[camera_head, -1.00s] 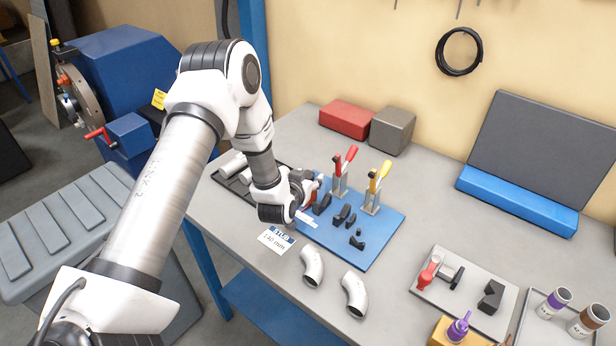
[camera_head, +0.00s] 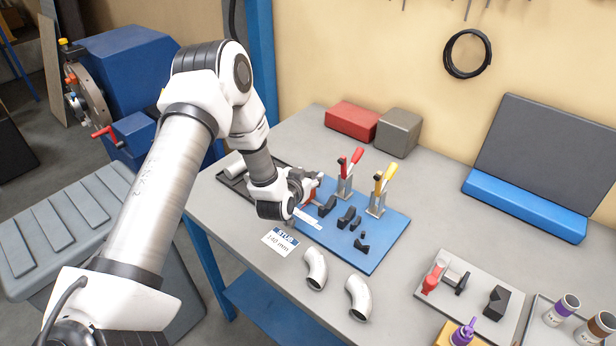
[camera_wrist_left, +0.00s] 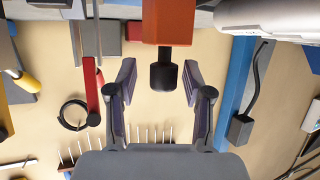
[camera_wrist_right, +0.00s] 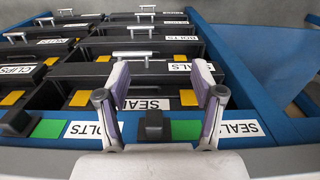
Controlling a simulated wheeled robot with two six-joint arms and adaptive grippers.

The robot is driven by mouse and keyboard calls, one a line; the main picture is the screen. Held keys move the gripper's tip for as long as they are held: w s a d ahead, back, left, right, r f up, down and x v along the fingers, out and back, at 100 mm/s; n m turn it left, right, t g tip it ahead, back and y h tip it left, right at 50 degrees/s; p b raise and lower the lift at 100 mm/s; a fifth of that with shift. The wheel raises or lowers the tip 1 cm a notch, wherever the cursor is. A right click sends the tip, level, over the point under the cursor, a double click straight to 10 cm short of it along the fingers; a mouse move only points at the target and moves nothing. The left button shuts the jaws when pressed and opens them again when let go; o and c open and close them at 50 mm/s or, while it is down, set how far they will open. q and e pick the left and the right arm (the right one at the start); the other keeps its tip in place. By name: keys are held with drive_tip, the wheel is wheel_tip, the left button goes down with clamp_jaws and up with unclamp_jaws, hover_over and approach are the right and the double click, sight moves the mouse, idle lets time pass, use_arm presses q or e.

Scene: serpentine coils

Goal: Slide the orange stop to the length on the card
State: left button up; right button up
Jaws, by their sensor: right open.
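The orange stop (camera_head: 310,197) is partly hidden by my left gripper at the left end of the blue fixture board (camera_head: 385,240). In the left wrist view the stop (camera_wrist_left: 168,22) is an orange block with a black knob (camera_wrist_left: 163,76). My left gripper (camera_wrist_left: 160,80) is open, a finger on each side of the knob, with gaps visible. The card (camera_head: 280,241) reads "STUB 140 mm" and lies in front of the board. A white strip (camera_head: 308,219) lies by the gripper; its marks are unreadable. My right gripper (camera_wrist_right: 163,85) is open and empty over labelled drawers.
Red (camera_head: 349,163) and yellow (camera_head: 381,183) toggle clamps stand behind black blocks on the board. Two bent pipes (camera_head: 316,268) lie in front. A grey tray (camera_head: 470,310) is at right. Drawers (camera_wrist_right: 130,72) are near the right gripper.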

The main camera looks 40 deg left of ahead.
use_arm(q)
drive_tip(key=v, duration=1.2)
drive_tip(key=x, duration=1.1)
drive_tip(key=shift+w+a+f, duration=0.15)
drive_tip(key=shift+w+a, duration=0.05)
drive_tip(key=shift+w, duration=0.05)
drive_tip(key=shift+w+a+f, duration=0.1)
drive_tip(key=shift+w+f, duration=0.05)
drive_tip(key=shift+w, duration=0.1)
drive_tip(key=shift+s, duration=0.1)
clamp_jaws()
